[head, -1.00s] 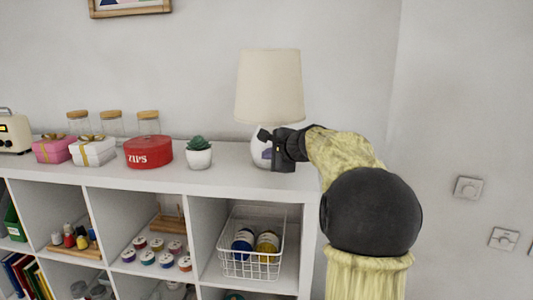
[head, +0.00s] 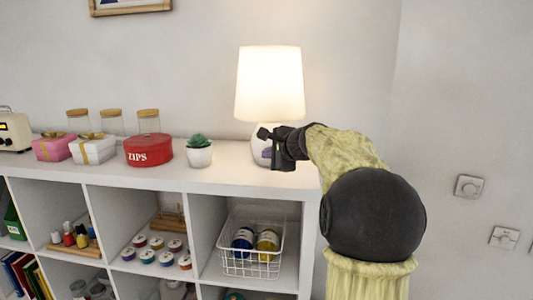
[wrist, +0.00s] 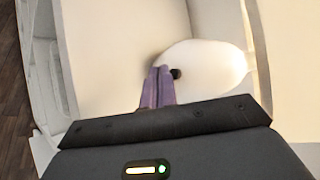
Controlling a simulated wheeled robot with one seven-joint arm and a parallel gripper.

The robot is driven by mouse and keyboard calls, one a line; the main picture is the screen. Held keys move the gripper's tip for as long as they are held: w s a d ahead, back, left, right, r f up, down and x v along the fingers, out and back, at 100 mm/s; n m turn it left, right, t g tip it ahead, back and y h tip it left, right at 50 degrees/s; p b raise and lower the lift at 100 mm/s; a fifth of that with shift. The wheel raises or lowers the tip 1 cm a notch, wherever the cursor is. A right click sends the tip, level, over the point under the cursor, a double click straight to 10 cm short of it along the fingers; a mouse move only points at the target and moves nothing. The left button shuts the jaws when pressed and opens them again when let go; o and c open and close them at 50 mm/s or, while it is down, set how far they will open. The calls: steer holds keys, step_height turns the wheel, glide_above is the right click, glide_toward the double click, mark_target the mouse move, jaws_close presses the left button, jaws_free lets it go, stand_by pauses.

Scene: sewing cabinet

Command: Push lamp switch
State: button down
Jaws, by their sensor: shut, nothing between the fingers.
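The table lamp (head: 269,85) stands on the cabinet top, and its shade is glowing. Its white rounded base (head: 260,150) is partly hidden behind my gripper. In the wrist view the pale lamp base (wrist: 212,68) has a small dark knob, the switch (wrist: 176,74), on its side. My gripper (wrist: 158,72) is shut and empty, with its purple fingertips right beside the switch. I cannot tell whether they touch it. In the head view my gripper (head: 264,143) is in front of the lamp base, and its fingertips are hard to make out.
A small potted succulent (head: 199,152) stands left of the lamp. A red ZIPS tin (head: 149,150), gift boxes (head: 93,149) and glass jars (head: 149,122) stand further left. Below are cubbies with a wire basket (head: 251,250). Wall switches (head: 468,187) are at the right.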

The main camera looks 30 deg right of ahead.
steer(key=shift+w, duration=0.1)
steer(key=shift+s+a+f+b, duration=0.1)
steer(key=shift+s+a+b, duration=0.1)
steer(key=shift+s+b, duration=0.2)
steer(key=s+a+b, duration=0.1)
steer(key=s, duration=0.1)
steer(key=s+a+b, duration=0.1)
steer(key=s+a, duration=0.1)
steer(key=shift+s, duration=0.15)
steer(key=c, duration=2.1)
jaws_free()
